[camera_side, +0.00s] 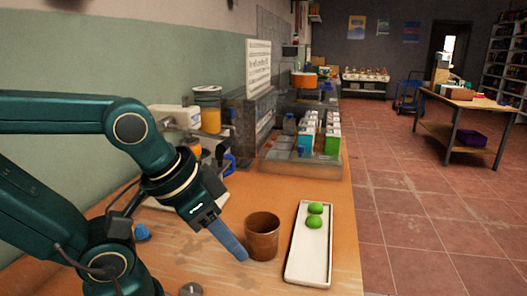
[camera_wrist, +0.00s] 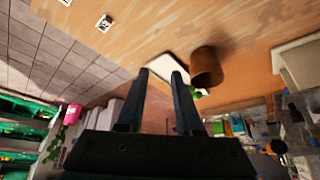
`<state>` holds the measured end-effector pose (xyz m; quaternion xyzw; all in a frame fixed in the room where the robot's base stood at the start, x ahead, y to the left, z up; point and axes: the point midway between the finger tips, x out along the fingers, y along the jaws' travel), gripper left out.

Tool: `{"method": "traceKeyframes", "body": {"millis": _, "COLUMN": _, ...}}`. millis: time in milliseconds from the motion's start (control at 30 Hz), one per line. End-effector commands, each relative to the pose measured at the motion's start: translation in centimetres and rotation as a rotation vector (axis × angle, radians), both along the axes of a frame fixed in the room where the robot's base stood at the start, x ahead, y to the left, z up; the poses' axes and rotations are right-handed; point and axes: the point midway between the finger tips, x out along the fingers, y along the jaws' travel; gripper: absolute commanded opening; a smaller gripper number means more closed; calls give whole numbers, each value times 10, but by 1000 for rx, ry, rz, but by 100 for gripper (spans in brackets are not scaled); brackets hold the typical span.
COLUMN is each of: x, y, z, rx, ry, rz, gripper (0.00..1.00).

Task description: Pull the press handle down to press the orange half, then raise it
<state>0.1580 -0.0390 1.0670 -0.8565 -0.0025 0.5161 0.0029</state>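My gripper (camera_side: 238,252) points down and to the right at the left side of the brown cup (camera_side: 262,238), apparently just in front of it. In the wrist view its two fingers (camera_wrist: 160,82) stand apart with nothing held between them. The cup also shows in the wrist view (camera_wrist: 206,68), beyond the right finger. A pale appliance (camera_side: 176,114) stands by the wall behind my arm, partly hidden; I cannot tell whether it is the press. No press handle or orange half can be made out clearly in either view.
Cartons (camera_side: 332,140) stand in a crate farther back. A jar with orange contents (camera_side: 210,118) is by the wall. The table's right edge is beyond the tray.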

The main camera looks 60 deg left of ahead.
Motion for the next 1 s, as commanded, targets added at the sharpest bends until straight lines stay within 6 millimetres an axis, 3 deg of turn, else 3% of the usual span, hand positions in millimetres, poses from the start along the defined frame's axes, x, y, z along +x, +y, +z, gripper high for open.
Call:
{"method": "traceKeyframes", "body": {"millis": 167, "x": 6, "y": 20, "z": 0, "rx": 108, "ry": 88, "rz": 14, "gripper": 58}}
{"method": "traceKeyframes", "body": {"millis": 367, "x": 30, "y": 71, "z": 7, "rx": 382, "ry": 224, "rz": 84, "gripper": 58}}
{"method": "traceKeyframes", "body": {"millis": 600, "x": 80, "y": 128, "z": 32, "rx": 752, "ry": 263, "rz": 213, "gripper": 58}}
{"method": "traceKeyframes", "body": {"millis": 767, "x": 112, "y": 149, "z": 51, "rx": 959, "ry": 222, "rz": 302, "gripper": 58}}
{"method": "traceKeyframes", "body": {"millis": 1000, "x": 98, "y": 173, "z": 63, "rx": 1224, "ry": 243, "rz": 462, "gripper": 58}}
